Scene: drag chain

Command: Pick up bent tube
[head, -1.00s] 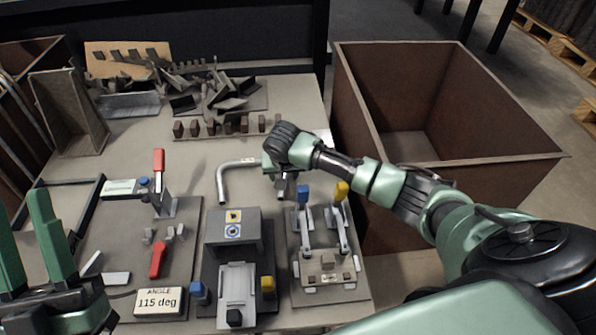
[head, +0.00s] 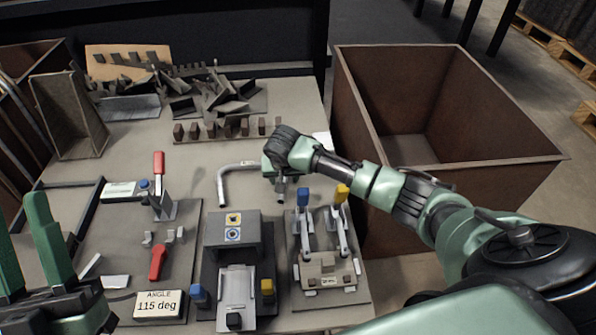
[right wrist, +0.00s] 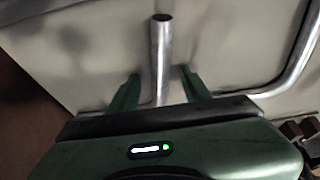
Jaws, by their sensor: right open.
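The silver bent tube (head: 224,182) lies on the table behind the grey block fixture. Its left bend and leg show in the head view, and its right part runs under my right gripper (head: 281,188). In the right wrist view, the right gripper (right wrist: 158,84) is open, with one fingertip on each side of a straight silver tube length (right wrist: 160,50). A curved tube length (right wrist: 300,55) shows at right there. My gripper body hides where the two lengths meet. My left gripper (head: 19,205) is at the lower left of the head view, its green fingers apart and empty.
A grey block fixture (head: 232,230), a plate with blue and yellow handled clamps (head: 320,262), and a red-handled clamp (head: 160,185) stand in front. A slotted rack (head: 225,131) and piled brackets (head: 215,98) lie behind. A large brown bin (head: 450,170) is at right.

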